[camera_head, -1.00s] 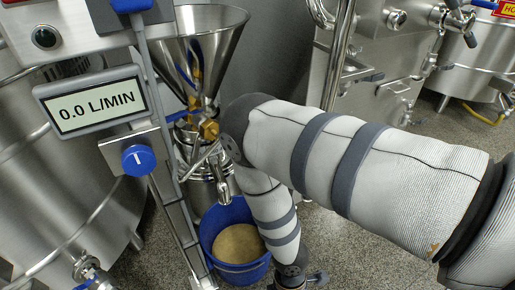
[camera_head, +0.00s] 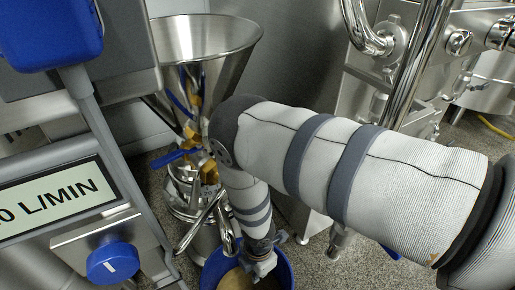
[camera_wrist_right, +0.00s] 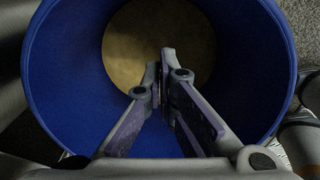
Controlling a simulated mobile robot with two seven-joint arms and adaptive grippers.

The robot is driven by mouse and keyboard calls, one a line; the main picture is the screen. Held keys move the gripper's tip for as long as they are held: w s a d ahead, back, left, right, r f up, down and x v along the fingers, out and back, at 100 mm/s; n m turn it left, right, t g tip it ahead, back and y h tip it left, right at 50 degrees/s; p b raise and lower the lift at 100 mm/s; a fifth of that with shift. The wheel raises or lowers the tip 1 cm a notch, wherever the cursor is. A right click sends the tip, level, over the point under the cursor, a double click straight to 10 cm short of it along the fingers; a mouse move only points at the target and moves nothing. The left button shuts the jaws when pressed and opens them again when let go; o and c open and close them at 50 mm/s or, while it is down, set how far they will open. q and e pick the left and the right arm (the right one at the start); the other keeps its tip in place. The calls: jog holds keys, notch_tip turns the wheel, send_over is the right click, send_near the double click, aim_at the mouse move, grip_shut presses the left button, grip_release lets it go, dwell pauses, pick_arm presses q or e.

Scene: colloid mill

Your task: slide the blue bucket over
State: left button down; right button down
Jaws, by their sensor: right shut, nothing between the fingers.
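The blue bucket (camera_head: 282,274) stands on the floor at the bottom of the head view, cut off by the frame edge. In the right wrist view the blue bucket (camera_wrist_right: 70,80) fills most of the picture, with tan material (camera_wrist_right: 125,45) inside. My right gripper (camera_wrist_right: 161,72) is shut and empty, its fingers pointing into the bucket's mouth. In the head view my right gripper (camera_head: 262,266) is over the bucket's opening; whether it touches the wall I cannot tell. My left gripper is not in view.
The steel hopper (camera_head: 205,45) and mill body (camera_head: 195,190) stand just behind the bucket. A flow display (camera_head: 60,200) and blue knob (camera_head: 113,262) are close at left. Steel pipes (camera_head: 405,75) stand at right. Speckled floor (camera_head: 315,262) is free right of the bucket.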

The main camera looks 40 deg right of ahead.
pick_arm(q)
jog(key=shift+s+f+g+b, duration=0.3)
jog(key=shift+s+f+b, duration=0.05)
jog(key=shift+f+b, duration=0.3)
pick_arm(e)
jog(key=shift+s+d+f, duration=0.15)
jog(key=shift+d+f, duration=1.65)
jog(key=shift+d, duration=0.25)
jog(key=shift+s+d+b, duration=0.15)
jog(key=shift+d+b, duration=0.2)
jog(key=shift+d, duration=1.1)
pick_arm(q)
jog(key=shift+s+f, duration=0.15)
pick_arm(e)
jog(key=shift+a, duration=0.1)
